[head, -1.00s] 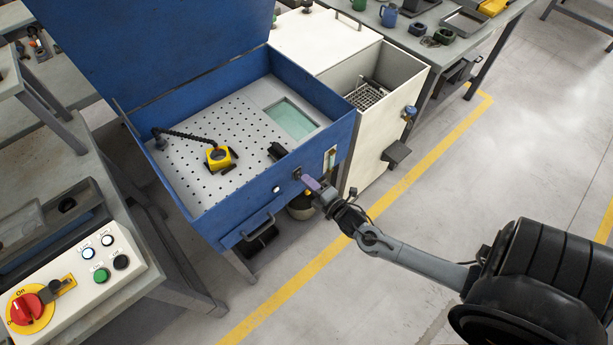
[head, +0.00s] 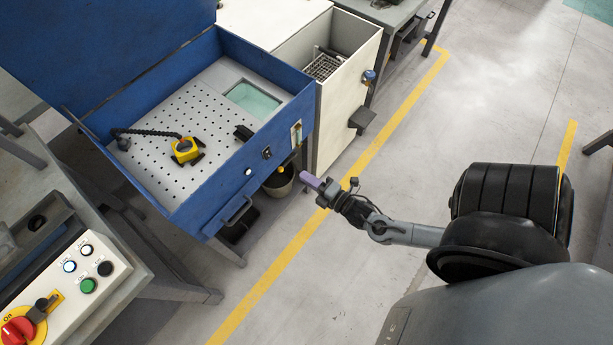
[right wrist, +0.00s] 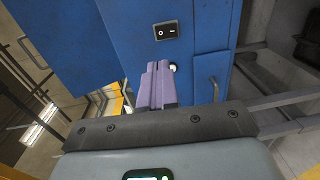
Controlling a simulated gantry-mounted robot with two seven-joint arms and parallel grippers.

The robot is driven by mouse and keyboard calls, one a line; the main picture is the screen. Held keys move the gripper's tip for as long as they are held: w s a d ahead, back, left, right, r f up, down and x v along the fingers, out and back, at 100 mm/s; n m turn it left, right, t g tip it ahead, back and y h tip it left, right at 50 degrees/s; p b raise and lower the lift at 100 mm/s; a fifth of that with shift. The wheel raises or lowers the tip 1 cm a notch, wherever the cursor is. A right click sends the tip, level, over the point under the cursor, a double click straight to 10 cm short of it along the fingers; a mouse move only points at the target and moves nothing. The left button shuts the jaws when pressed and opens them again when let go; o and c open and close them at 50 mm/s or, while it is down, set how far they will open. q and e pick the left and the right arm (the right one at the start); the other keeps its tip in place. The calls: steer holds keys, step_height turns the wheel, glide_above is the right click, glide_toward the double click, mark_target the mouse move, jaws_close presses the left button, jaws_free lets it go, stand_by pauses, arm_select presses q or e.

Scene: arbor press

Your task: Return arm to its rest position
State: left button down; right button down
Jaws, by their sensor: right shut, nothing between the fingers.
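My right gripper (head: 311,181), with purple fingers, hangs over the floor just in front of the blue cabinet. Its fingers are together and empty, pointing at the cabinet front, with a gap between in the head view. In the right wrist view the closed fingers (right wrist: 157,86) show below a black rocker switch (right wrist: 166,31) on the blue panel. The same switch (head: 267,153) shows on the cabinet front in the head view. My right arm reaches in from the right side. My left gripper is not in view.
The blue cabinet (head: 205,198) has its lid raised over a perforated bed with a yellow fixture (head: 185,151). A white cabinet (head: 345,110) stands beside it. A control panel (head: 75,285) is at lower left. The floor (head: 480,90) behind the yellow line is clear.

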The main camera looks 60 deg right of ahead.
steer(key=w+a+r+m+g+y, duration=0.25)
steer(key=w+a+r+m, duration=0.3)
steer(key=a+r, duration=0.4)
steer(key=s+a+f+m+g, duration=0.1)
steer(key=s+a+m+g, duration=0.25)
steer(key=s+g, duration=0.2)
steer(key=s+a+f+m+g, duration=0.1)
steer(key=s+a+m+g, duration=0.3)
steer(key=s, duration=0.3)
step_height(320, 180, up, 30)
steer(key=d+m+g+p, duration=0.1)
steer(key=p, duration=2.8)
steer(key=shift+s+d+g+p, duration=0.3)
steer(key=shift+f+y, duration=0.1)
steer(key=shift+y, duration=0.15)
